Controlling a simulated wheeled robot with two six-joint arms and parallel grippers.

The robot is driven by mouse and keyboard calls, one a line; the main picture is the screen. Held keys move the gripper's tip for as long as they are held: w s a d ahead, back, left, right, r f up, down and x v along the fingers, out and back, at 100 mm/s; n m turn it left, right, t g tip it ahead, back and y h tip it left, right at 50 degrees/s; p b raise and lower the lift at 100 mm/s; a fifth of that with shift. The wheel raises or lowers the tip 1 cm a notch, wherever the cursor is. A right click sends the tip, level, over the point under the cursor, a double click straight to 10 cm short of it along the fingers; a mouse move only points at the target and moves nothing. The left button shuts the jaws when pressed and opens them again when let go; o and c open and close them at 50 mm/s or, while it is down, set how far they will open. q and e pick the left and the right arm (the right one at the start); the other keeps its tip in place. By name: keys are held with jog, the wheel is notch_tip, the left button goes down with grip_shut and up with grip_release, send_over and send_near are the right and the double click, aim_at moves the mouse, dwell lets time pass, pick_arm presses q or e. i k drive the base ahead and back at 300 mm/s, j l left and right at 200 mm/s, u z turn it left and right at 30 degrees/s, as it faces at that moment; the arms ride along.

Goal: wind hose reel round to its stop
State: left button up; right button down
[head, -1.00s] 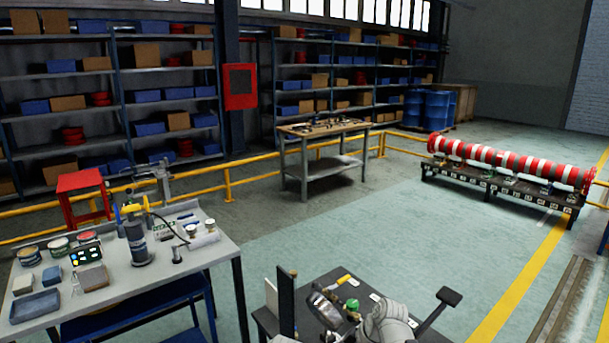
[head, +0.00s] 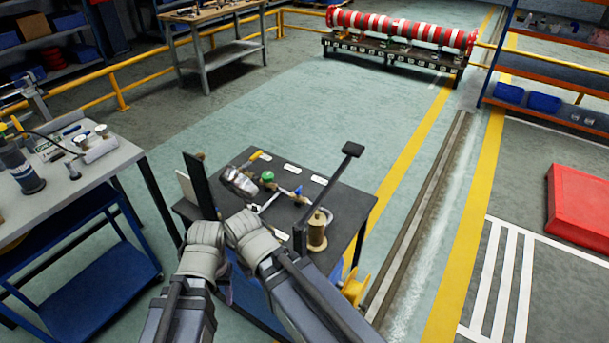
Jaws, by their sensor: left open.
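A yellow rounded part (head: 355,287) shows low at the right side of the small dark table; it may be the hose reel, but I cannot tell surely. Its lower side is cut off from sight by my arm. A brown spool (head: 317,231) stands upright on the table's front right. My grey arm links come up from the bottom edge and meet at pale joints in front of the table.
A workbench (head: 98,178) stands left. A red block (head: 580,212) lies right. Floor between is clear.

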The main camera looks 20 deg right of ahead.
aim_at(353, 291)
jog(key=j+z, duration=0.1)
jog(key=z, duration=0.35)
jog(key=j+z, duration=0.1)
jog(key=z, duration=0.3)
jog(key=j+z, duration=0.1)
jog(key=z, duration=0.35)
jog(key=j+z, duration=0.15)
jog(key=z, duration=0.3)
